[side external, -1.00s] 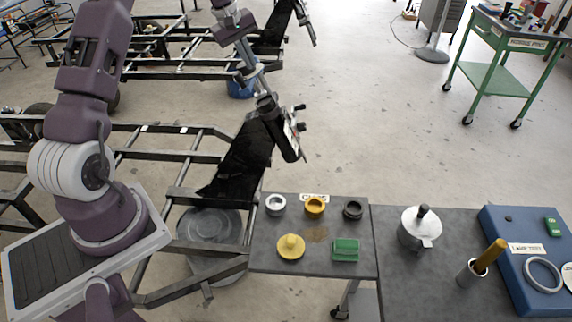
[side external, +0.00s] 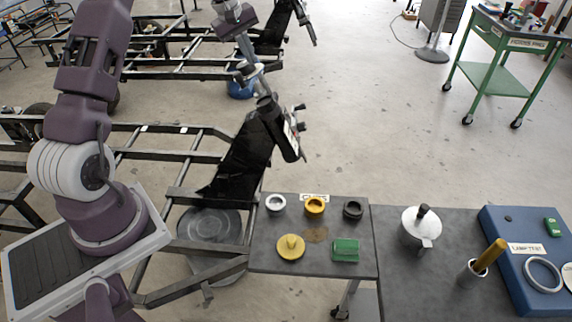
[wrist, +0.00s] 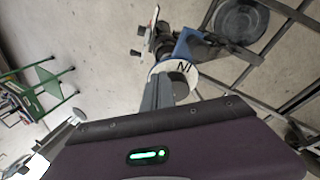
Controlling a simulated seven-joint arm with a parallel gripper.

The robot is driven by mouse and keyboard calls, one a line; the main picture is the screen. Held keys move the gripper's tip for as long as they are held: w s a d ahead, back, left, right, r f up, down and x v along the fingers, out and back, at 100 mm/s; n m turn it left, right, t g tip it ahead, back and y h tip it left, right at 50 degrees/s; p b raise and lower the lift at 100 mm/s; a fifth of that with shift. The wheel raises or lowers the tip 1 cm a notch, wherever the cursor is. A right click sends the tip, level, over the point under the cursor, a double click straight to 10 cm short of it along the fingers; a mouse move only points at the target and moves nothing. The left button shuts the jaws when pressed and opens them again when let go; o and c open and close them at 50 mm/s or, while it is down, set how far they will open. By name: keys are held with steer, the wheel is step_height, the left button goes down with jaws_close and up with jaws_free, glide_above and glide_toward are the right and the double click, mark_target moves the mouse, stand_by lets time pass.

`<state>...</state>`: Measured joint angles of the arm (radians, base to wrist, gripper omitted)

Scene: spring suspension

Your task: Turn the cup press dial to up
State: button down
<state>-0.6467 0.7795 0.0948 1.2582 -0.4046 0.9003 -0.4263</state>
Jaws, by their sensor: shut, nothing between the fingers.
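My gripper (side external: 246,60) is shut and empty. It hangs from the top of the side view, pointing down at the upper end of the dark press-like assembly (side external: 279,128) on the black frame. In the wrist view the shut grey fingers (wrist: 157,80) overlap the near edge of a white round part with dark lettering (wrist: 163,69), probably the dial. I cannot tell whether they touch it. A blue body (wrist: 187,45) lies behind it. The dial's full marking and setting are partly hidden and too small to read.
A grey bench (side external: 265,262) holds several rings, a yellow knobbed part (side external: 291,247) and a green block (side external: 346,250). A moka pot (side external: 421,226) and a blue panel (side external: 510,275) are to the right. Frame rails surround the press; open floor lies right of it.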

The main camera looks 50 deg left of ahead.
steer(key=r, duration=0.1)
steer(key=s+a+r, duration=0.1)
steer(key=r, duration=0.2)
steer(key=shift+s+a+r, duration=0.15)
steer(key=shift+r, duration=0.1)
glide_above(245, 78)
steer(key=f, duration=0.4)
steer(key=d+f, duration=0.1)
steer(key=f, duration=0.1)
steer(key=shift+s+f, duration=0.25)
steer(key=shift+a, duration=0.25)
stand_by(0.4)
